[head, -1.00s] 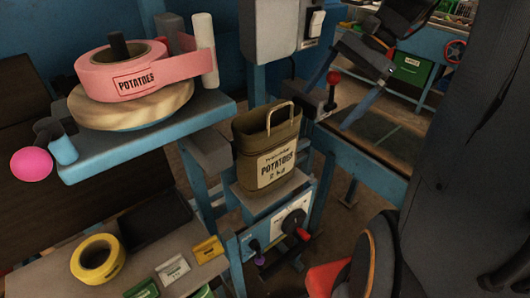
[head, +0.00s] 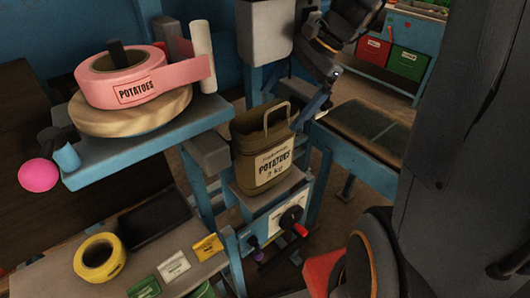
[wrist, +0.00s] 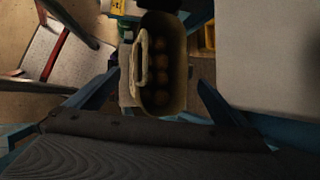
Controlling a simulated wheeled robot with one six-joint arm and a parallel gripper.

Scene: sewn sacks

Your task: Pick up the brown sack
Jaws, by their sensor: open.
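The brown sack (head: 262,155) stands upright and open on a small grey platform (head: 250,190), with a pale handle at its top and a "POTATOES 2 kg" label on its front. In the wrist view I look down into the sack (wrist: 178,60); several round brown potatoes lie in it and its handle is on the left side. My gripper (head: 310,95) is open, above and behind the sack to the right in the head view. In the wrist view its two dark fingers point toward either side of the sack, with my gripper (wrist: 155,88) not closed on it.
A blue shelf (head: 200,118) with a pink label roll (head: 125,78) is left of the sack. A yellow tape roll (head: 99,257) lies on the lower bench. A panel with a red-handled knob (head: 293,218) sits below the platform. A conveyor-like table (head: 365,130) is at right.

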